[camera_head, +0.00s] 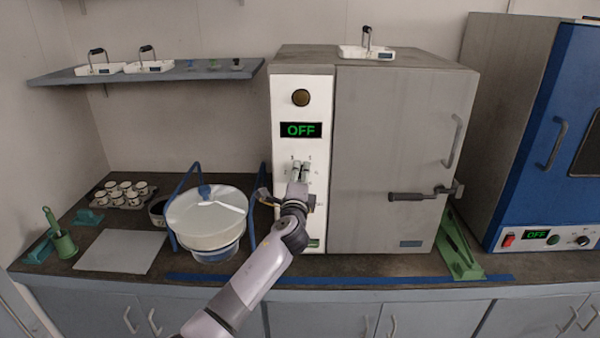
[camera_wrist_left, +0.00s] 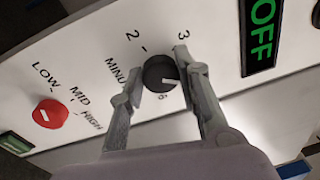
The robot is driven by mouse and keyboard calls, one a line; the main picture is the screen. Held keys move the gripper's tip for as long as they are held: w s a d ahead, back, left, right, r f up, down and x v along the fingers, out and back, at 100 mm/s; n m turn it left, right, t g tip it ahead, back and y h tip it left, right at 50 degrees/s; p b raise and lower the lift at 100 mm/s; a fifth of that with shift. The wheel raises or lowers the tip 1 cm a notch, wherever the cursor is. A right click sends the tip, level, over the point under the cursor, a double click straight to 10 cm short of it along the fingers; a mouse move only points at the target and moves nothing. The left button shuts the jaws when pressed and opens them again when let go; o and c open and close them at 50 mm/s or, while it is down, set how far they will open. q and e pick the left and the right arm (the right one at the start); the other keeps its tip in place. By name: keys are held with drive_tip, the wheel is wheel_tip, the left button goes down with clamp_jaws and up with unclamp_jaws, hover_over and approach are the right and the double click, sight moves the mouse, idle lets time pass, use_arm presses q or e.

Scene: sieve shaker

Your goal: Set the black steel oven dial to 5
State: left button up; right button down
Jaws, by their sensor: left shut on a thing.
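The grey oven (camera_head: 400,150) has a white control panel (camera_head: 285,150) on its left side, with a green OFF display (camera_head: 301,130). In the left wrist view its small black dial (camera_wrist_left: 158,73) has a white mark, with the printed numbers 2, 3 and 6 showing around it. My left gripper (camera_head: 299,168) is at the panel below the display, with its two fingers shut on opposite sides of the black dial. It hides the dial in the head view. A red knob (camera_wrist_left: 48,113) marked LOW, MID, HIGH is apart from the fingers. My right gripper is not in view.
A round white-lidded vessel (camera_head: 207,215) in a blue frame stands left of the oven, close to my left arm. A blue oven (camera_head: 540,130) stands at the right with its own controls. A green stand (camera_head: 459,245) is between the ovens. A shelf (camera_head: 150,76) hangs at upper left.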

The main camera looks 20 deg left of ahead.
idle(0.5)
use_arm(q)
drive_tip(key=o, duration=1.1)
drive_tip(key=shift+d, duration=0.1)
drive_tip(key=shift+o, duration=0.2)
drive_tip(key=r+v, duration=0.1)
drive_tip(key=v, duration=1.1)
drive_tip(key=shift+f, duration=0.45)
